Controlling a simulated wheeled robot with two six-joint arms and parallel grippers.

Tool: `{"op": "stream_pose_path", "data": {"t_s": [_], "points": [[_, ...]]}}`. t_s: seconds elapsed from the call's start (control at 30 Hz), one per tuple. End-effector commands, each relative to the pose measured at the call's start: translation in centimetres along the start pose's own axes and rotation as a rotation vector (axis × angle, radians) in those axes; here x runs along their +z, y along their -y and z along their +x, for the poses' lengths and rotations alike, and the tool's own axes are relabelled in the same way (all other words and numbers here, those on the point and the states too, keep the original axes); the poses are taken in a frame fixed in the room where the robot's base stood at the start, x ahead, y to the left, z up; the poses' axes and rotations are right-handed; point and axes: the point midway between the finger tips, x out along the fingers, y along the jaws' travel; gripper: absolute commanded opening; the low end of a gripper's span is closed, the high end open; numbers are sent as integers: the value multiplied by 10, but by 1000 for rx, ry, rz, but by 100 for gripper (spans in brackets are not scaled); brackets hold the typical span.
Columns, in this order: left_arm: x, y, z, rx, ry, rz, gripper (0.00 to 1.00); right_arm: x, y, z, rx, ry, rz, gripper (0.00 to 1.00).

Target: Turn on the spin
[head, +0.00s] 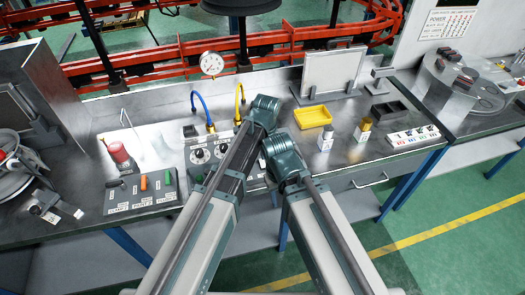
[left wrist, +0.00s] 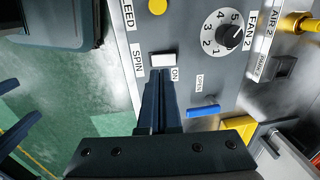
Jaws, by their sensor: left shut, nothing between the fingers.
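The grey control panel (head: 190,133) stands on the bench, partly hidden by my left arm in the head view. The left wrist view shows it close up, with a white rocker switch (left wrist: 163,60) between the labels SPIN and ON. My left gripper (left wrist: 160,76) is shut and empty. Its fingertips point at the switch and overlap its lower edge in the picture. I cannot tell whether they touch it. The switch is hidden in the head view, and my right gripper's fingers are not visible.
The FAN 2 dial (left wrist: 230,37) and a blue lever (left wrist: 203,111) marked OPEN are near the switch. Blue (head: 200,105) and yellow (head: 240,100) hoses rise behind the panel. A yellow tray (head: 313,117) and small bottles stand to the right. A lever box (head: 140,195) is at left.

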Motion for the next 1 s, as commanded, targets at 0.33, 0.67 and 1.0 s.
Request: {"op": "stream_pose_path", "data": {"t_s": [0.33,0.67,1.0], "points": [[0,-3,-63,0,0,0,0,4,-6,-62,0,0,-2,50],[0,-6,-93,0,0,0,0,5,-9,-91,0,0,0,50],[0,-6,-92,0,0,-1,0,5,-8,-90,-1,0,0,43]]}}
